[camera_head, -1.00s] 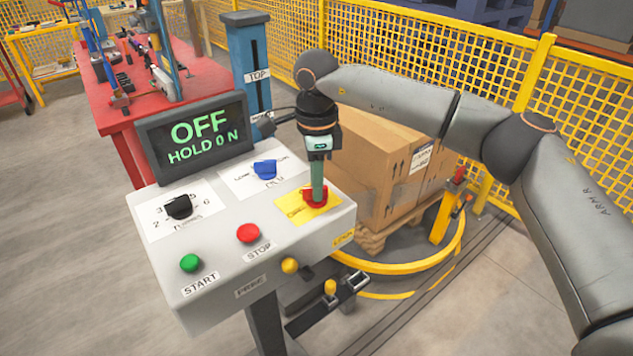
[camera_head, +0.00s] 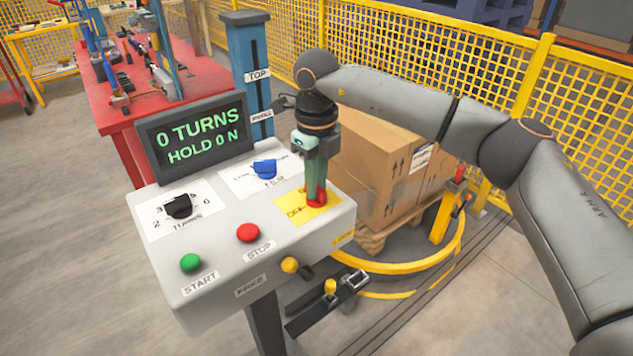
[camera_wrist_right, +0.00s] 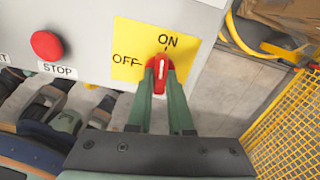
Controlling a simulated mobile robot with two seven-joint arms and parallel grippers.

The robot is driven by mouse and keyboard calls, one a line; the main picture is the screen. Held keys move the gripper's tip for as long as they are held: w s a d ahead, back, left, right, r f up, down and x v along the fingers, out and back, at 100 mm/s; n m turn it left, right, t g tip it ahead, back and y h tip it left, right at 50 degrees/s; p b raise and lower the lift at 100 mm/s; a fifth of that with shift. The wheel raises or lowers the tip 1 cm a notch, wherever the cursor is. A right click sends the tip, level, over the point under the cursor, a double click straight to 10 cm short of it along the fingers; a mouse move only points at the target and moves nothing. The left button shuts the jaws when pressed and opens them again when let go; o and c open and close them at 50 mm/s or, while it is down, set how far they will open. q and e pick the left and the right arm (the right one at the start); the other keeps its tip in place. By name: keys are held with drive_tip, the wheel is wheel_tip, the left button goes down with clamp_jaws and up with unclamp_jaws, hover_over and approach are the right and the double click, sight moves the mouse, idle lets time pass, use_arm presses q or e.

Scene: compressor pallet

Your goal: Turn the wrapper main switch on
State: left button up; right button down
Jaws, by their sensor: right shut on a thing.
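The red main switch (camera_wrist_right: 160,72) sits on a yellow plate (camera_wrist_right: 131,50) marked OFF and ON. In the right wrist view its white line points up toward ON. In the head view the switch (camera_head: 317,199) is mostly covered by my right gripper (camera_head: 316,190), which points down at the panel. My right gripper (camera_wrist_right: 160,84) is shut on the switch, with one green finger on each side of it. The display (camera_head: 197,136) on the control box (camera_head: 262,284) reads "0 TURNS" and "HOLD 0 N". My left gripper is not in view.
The panel also has a black turns knob (camera_head: 178,206), a blue knob (camera_head: 264,168), a green START button (camera_head: 190,262) and a red STOP button (camera_head: 248,233). A boxed pallet load (camera_head: 376,165) stands behind, inside a yellow ring (camera_head: 405,266). Yellow mesh fence (camera_head: 420,60) lies beyond.

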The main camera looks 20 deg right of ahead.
drive_tip(key=shift+m, duration=0.8)
drive_tip(key=c, duration=0.8)
unclamp_jaws()
wheel_tip(320, 180, up, 13)
drive_tip(key=shift+f, duration=0.2)
drive_tip(key=shift+s+f, duration=0.1)
